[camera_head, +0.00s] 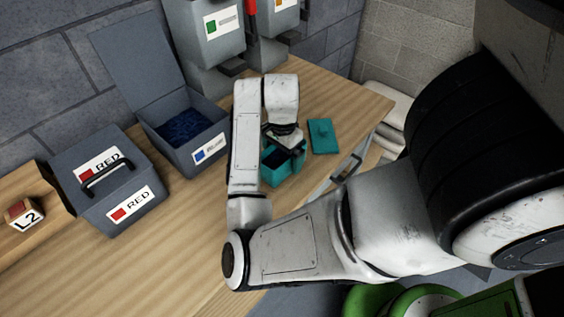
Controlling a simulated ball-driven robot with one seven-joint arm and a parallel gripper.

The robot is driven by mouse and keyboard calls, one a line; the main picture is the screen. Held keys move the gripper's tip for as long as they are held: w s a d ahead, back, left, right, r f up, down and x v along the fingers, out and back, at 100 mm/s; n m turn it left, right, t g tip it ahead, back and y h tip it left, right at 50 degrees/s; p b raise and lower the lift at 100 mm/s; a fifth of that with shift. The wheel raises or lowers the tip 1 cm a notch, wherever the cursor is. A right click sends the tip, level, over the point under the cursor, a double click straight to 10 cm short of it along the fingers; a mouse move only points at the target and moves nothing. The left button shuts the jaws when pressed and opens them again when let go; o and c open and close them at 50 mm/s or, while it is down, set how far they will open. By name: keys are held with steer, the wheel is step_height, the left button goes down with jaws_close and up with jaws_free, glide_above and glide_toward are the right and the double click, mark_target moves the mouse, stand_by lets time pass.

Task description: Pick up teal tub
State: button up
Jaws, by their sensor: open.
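The teal tub (276,178) stands on the wooden table near the middle of the head view. Its top is open and its inside looks dark. My gripper (284,146) is directly over the tub, pointing down at its rim. The fingers are open, but they are small and partly hidden by my wrist, so I cannot tell whether they touch the tub. My arm hides the tub's left side. A teal lid (322,136) lies flat on the table just right of the tub.
A grey box labelled RED (130,215) is shut, at left. An open grey bin with blue contents (205,160) stands behind the tub to the left. Grey dispensers (213,50) hang at the back. A block marked L2 (22,215) sits far left. A grey handle-like bar (340,170) is at the table's right edge.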

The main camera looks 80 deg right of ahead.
steer(key=shift+f, duration=0.75)
steer(key=shift+c, duration=0.2)
steer(key=c, duration=1.7)
steer(key=shift+r, duration=0.5)
step_height(320, 180, up, 2)
steer(key=shift+w+r, duration=0.1)
steer(key=shift+r, duration=0.15)
steer(key=s+a+r+p, duration=0.1)
steer(key=s+a+r, duration=0.3)
steer(key=s+a, duration=0.1)
steer(key=s+a+r, duration=0.4)
steer(key=a+r, duration=0.1)
steer(key=shift+s+a+r+p, duration=0.1)
steer(key=shift+s+r+p, duration=0.2)
steer(key=shift+s+p, duration=0.1)
